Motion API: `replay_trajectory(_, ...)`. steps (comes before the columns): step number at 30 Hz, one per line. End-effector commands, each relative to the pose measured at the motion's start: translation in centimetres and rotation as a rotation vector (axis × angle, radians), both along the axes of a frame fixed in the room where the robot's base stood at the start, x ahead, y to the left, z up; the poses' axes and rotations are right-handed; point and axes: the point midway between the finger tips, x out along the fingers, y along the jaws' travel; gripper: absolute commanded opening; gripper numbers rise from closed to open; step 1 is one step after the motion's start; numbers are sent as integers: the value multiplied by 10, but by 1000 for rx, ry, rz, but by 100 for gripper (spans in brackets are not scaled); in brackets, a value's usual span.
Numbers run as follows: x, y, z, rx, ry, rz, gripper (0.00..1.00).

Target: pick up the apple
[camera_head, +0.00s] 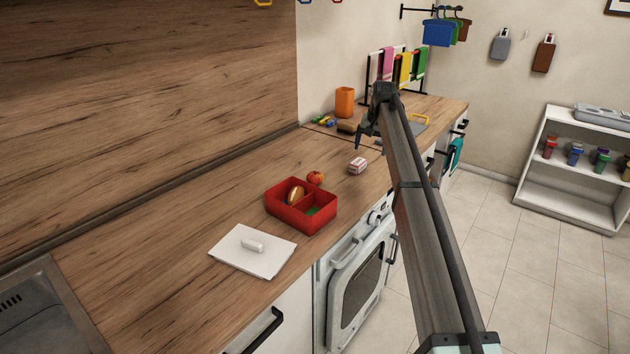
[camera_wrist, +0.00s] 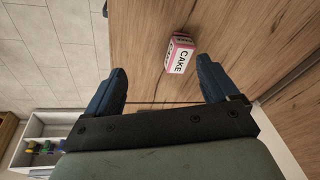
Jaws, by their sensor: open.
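The red apple (camera_head: 315,178) sits on the wooden counter in the head view, just behind the red box and close to its far edge. It does not show in the wrist view. My gripper (camera_head: 362,141) is above the counter, farther back and to the right of the apple. In the wrist view my gripper (camera_wrist: 162,88) has its two dark fingers wide apart with nothing held between them. A small pink and white box marked CAKE (camera_wrist: 180,56) lies on the counter beyond the fingertips; it also shows in the head view (camera_head: 357,166), to the right of the apple.
The red divided box (camera_head: 287,218) holds a brown bread-like item (camera_head: 296,192) and something green. A white lid-like panel (camera_head: 252,250) lies left of it. An orange cup (camera_head: 345,102) and a sponge-like block (camera_head: 347,127) stand farther back.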

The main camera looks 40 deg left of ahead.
Motion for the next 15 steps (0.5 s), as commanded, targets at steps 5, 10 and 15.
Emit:
replay_trajectory(5, -62, 73, 13, -86, 81, 66, 87)
replay_trajectory(10, -110, 116, 21, -157, 135, 106, 87)
replay_trajectory(15, -132, 132, 24, -189, 157, 121, 87)
